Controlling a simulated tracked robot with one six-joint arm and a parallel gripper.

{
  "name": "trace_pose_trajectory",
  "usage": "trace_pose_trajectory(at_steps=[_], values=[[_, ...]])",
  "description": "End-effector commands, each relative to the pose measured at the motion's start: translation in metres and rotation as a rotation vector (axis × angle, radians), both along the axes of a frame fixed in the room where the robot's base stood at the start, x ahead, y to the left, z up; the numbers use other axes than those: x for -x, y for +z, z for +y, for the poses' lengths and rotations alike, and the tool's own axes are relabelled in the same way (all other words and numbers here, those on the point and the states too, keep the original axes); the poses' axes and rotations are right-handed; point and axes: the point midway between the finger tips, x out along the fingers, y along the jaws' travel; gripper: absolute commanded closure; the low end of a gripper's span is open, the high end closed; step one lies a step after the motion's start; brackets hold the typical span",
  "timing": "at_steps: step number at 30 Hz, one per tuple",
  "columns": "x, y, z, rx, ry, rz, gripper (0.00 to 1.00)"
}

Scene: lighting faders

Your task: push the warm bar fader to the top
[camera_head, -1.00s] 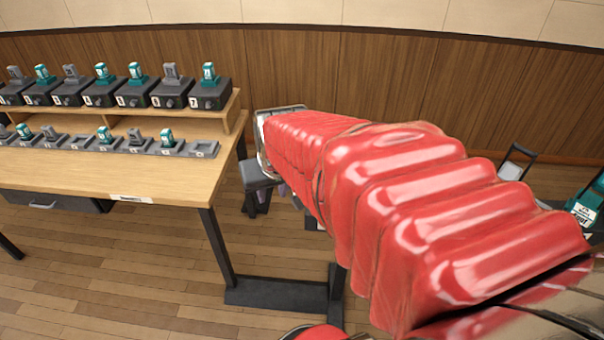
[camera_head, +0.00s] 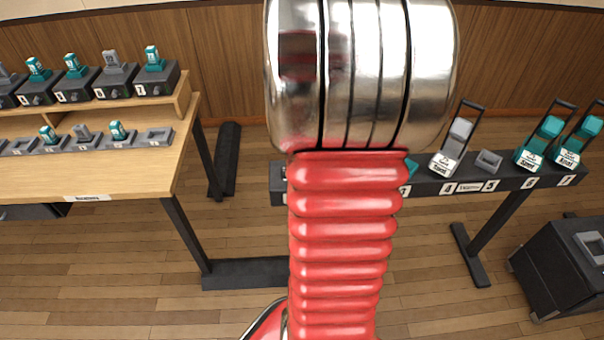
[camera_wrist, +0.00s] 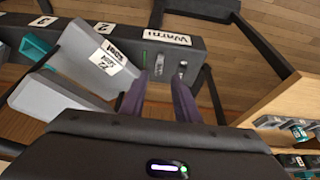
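In the wrist view the "Warm" label (camera_wrist: 167,36) is on the end of a dark bar (camera_wrist: 120,38). In the head view my arm covers the gripper and that end of the bar (camera_head: 420,187).
In the wrist view a grey labelled unit (camera_wrist: 92,62) leans close left of my fingers. In the head view several upright units, one grey (camera_head: 455,140), stand on the bar. A wooden bench (camera_head: 110,178) with small units is left; a dark box (camera_head: 555,265) is lower right.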

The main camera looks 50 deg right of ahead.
Motion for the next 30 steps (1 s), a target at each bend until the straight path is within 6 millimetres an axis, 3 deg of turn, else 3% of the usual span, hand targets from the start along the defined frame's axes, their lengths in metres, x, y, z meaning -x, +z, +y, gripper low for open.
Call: trace_pose_trajectory(at_steps=[11, 30], values=[[-0.003, -0.012, -0.003, -0.003, 0.001, 0.002, 0.71], [-0.020, -0.075, -0.022, -0.003, 0.000, 0.001, 0.71]])
